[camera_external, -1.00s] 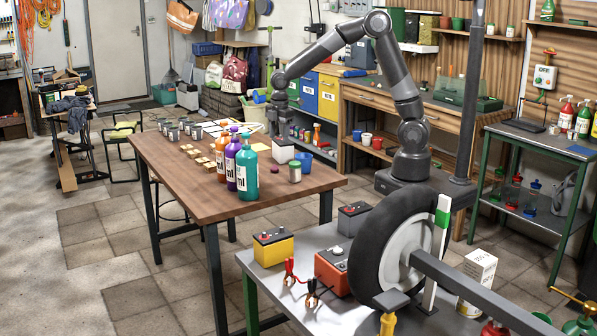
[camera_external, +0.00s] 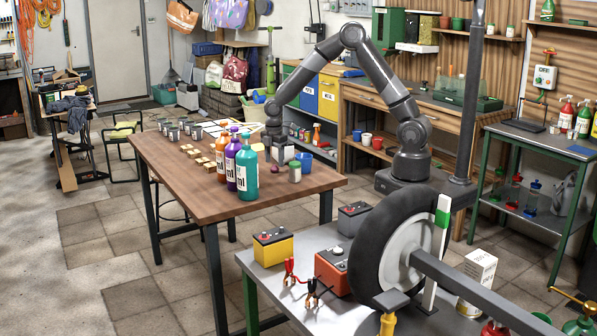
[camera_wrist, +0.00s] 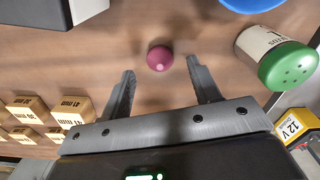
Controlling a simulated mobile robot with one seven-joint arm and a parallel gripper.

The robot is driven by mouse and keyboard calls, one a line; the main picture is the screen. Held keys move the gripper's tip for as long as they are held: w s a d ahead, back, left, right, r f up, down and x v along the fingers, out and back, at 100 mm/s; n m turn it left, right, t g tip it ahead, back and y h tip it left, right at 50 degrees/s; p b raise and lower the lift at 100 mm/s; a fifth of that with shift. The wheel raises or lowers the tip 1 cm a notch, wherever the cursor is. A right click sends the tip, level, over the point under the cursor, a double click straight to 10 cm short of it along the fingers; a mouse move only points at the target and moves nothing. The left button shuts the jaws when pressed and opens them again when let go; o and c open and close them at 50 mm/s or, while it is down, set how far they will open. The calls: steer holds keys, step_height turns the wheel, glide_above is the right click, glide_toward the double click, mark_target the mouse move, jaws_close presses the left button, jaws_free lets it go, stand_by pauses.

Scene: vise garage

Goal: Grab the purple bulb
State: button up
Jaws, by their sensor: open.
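The purple bulb (camera_wrist: 160,58) is a small round maroon-purple ball on the brown wooden table. In the wrist view it lies just ahead of my gripper (camera_wrist: 160,76), roughly centred between the two fingertips. The fingers are spread apart with nothing held, and I cannot tell if they touch the bulb. In the external view my gripper (camera_external: 276,165) is low over the right part of the table, and the bulb is hidden or too small to make out there.
A blue container (camera_wrist: 245,4) is at the top edge. A dark and white box (camera_wrist: 35,12) is upper left. Small wooden blocks (camera_wrist: 72,108) lie left. Three bottles (camera_external: 246,172) stand near the gripper.

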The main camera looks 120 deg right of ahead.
mark_target(275, 168)
step_height(275, 168, down, 3)
steer(key=c, duration=1.1)
